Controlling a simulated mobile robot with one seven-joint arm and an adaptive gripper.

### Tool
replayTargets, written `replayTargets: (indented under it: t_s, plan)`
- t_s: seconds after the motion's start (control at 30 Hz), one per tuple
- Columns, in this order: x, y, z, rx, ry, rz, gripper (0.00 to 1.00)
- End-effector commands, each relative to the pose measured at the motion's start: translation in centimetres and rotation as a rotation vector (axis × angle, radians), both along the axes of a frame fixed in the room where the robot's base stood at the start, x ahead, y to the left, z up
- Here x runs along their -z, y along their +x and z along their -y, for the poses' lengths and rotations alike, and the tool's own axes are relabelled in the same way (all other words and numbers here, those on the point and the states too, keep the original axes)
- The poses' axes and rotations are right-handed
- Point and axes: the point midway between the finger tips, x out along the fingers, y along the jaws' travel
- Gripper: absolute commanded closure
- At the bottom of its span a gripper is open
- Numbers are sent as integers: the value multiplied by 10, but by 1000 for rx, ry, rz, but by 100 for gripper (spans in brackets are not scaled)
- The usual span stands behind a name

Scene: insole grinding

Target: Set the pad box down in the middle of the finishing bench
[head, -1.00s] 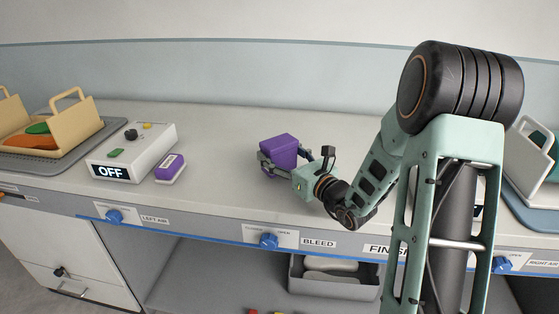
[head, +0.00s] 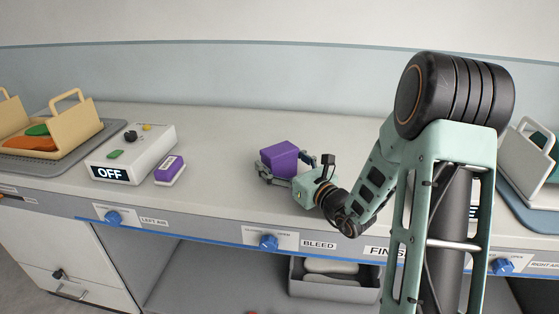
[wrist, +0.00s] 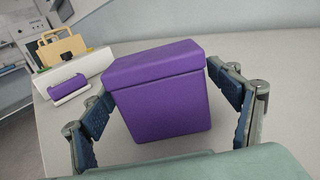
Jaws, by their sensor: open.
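The purple pad box (head: 280,158) stands upright on the pale top of the finishing bench (head: 225,135), around its middle. In the wrist view the pad box (wrist: 160,95) sits between my gripper's two fingers. My gripper (head: 276,174) is open around the box, low at the bench top. In the wrist view my gripper (wrist: 168,112) shows a gap beside the box on the left; the right finger is close to the box, and I cannot tell if it touches.
A white control box reading OFF (head: 132,155) and a small purple-topped block (head: 170,170) stand to the left. A tan carrier (head: 50,125) sits on a grey mat at far left. A light carrier (head: 527,155) is at far right. The bench behind the box is clear.

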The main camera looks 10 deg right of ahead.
Motion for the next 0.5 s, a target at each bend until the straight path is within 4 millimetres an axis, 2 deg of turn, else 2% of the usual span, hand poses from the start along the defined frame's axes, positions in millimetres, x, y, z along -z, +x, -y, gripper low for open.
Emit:
replayTargets:
  t_s: [0.03,0.17,0.5]
  plan:
    - [-5,0,0,0,0,0,18]
    - [-2,-18,11,4,-1,-3,18]
    - [-3,-83,43,4,0,-1,18]
